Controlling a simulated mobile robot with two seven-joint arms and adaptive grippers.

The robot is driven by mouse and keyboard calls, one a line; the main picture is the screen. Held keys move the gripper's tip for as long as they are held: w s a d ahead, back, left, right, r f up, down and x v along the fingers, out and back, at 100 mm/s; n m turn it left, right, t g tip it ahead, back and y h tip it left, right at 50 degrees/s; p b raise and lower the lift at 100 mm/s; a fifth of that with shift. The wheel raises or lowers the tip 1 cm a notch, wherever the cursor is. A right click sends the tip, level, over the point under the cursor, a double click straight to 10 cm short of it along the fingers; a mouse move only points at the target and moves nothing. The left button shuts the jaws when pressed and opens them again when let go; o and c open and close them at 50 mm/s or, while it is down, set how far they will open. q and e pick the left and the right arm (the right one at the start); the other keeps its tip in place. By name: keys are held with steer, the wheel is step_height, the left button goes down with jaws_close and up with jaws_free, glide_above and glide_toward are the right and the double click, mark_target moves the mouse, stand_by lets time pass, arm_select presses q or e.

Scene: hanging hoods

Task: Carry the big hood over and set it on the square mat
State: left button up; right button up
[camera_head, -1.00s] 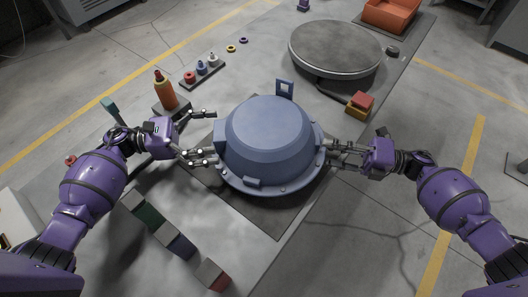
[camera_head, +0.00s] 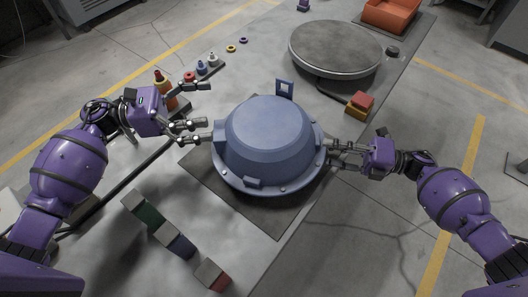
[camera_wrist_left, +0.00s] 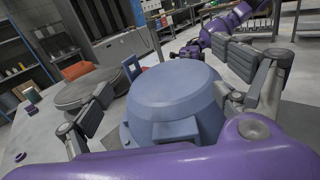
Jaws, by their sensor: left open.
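The big hood (camera_head: 268,140) is a blue-grey dome with a wide bolted flange and a square-holed tab at its far side. It is upright over the dark square mat (camera_head: 262,212), whose edges and near corner show around it; it appears to rest there. My left gripper (camera_head: 205,112) is open and empty, at the hood's left side. In the left wrist view the hood (camera_wrist_left: 176,92) and its block-like handle (camera_wrist_left: 175,131) show between the spread fingers, apart from the palm. My right gripper (camera_head: 338,152) has its fingers at the hood's right handle; their closure is unclear.
Orange bottles (camera_head: 164,90) stand close behind my left gripper. An orange bin (camera_head: 390,14) is at the far right.

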steer(key=shift+r, duration=0.1)
steer(key=o, duration=0.9)
steer(key=shift+d, duration=0.1)
steer(key=d, duration=0.4)
steer(key=s+d, duration=0.1)
steer(key=d, duration=0.2)
steer(key=s+d, duration=0.1)
steer(key=d, duration=0.3)
steer(key=shift+d, duration=0.35)
arm_select(q)
steer(key=shift+c, duration=0.4)
steer(key=c, duration=0.8)
arm_select(e)
steer(key=shift+s+f, duration=0.1)
steer(key=shift+f, duration=0.1)
